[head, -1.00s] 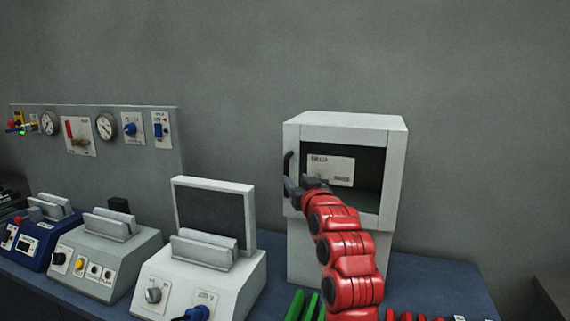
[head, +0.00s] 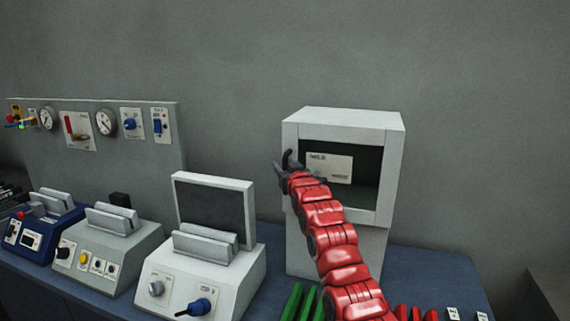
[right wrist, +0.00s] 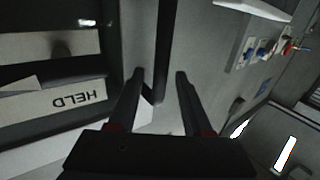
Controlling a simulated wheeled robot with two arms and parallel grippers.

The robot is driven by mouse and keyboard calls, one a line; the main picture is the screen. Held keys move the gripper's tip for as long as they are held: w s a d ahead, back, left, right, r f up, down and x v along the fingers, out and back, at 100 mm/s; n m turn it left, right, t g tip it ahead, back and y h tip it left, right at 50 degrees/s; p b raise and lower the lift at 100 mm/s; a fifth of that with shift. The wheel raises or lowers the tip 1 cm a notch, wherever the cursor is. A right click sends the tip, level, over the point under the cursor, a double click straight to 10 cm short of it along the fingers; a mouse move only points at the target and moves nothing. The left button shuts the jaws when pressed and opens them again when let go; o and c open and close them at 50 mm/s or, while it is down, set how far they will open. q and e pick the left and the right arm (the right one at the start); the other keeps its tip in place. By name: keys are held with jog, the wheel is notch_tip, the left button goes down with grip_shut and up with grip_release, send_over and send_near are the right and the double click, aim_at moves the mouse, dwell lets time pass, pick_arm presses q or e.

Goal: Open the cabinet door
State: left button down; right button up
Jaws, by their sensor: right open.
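The cabinet (head: 345,119) is a pale box with a dark recessed window in its front and a white label; its front looks flush with the box. A dark handle (head: 288,157) is on the left side of the front. My right gripper (head: 279,172) is at this handle, covering its lower part. In the right wrist view my right gripper (right wrist: 159,75) is open, and the dark handle bar (right wrist: 161,45) appears between its fingers; I cannot tell if they touch it. The label (right wrist: 78,98) reads HELD there. My left gripper is not in view.
A white device with a raised dark-faced lid (head: 213,208) stands left of the cabinet. More consoles and a grey gauge panel (head: 100,165) are farther left. Green bars (head: 293,303) and red pieces lie at the blue bench's front. The wall behind is bare.

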jog(key=shift+w, duration=0.15)
grip_shut()
dwell(1.4)
